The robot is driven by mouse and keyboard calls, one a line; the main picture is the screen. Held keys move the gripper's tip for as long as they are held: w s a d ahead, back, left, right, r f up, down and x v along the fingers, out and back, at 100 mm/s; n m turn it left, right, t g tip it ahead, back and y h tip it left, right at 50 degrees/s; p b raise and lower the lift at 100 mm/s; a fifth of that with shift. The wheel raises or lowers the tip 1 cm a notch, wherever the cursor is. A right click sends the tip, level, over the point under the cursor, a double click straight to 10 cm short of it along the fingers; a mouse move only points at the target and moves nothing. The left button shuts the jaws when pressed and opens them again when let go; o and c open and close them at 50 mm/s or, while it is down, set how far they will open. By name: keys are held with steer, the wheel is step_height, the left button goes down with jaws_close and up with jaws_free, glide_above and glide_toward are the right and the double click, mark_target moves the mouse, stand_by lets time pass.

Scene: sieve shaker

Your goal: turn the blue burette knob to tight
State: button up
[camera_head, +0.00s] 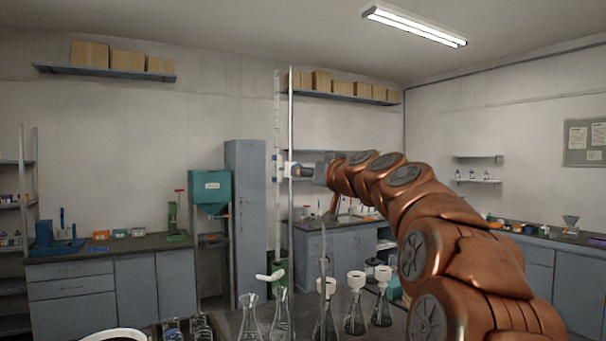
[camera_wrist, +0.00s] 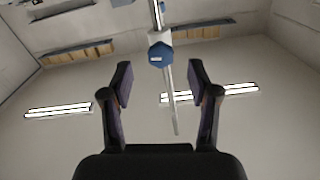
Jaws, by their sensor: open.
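The blue burette knob (camera_wrist: 161,55) is a faceted blue piece with a small white mark. In the wrist view it sits between my two fingertips, slightly above their middle, with a gap on each side. My gripper (camera_wrist: 160,80) is open and empty. A thin grey rod (camera_wrist: 170,100) runs past the knob, and a white fitting shows behind it. In the head view my gripper (camera_head: 302,169) is at the upright white rod (camera_head: 291,120), beside the graduated burette tube (camera_head: 277,115). The knob is too small to make out clearly there.
Several glass flasks (camera_head: 354,318) stand on the near bench below my arm, some with white tops. A white stopcock-like piece (camera_head: 270,277) is above them. A tall grey cabinet (camera_head: 246,215) and teal hopper (camera_head: 210,190) stand behind. The air left of the burette is clear.

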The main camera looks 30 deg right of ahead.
steer(key=shift+s+a, duration=0.15)
steer(key=shift+s, duration=1.3)
steer(key=shift+s+a, duration=0.1)
steer(key=shift+s, duration=1.35)
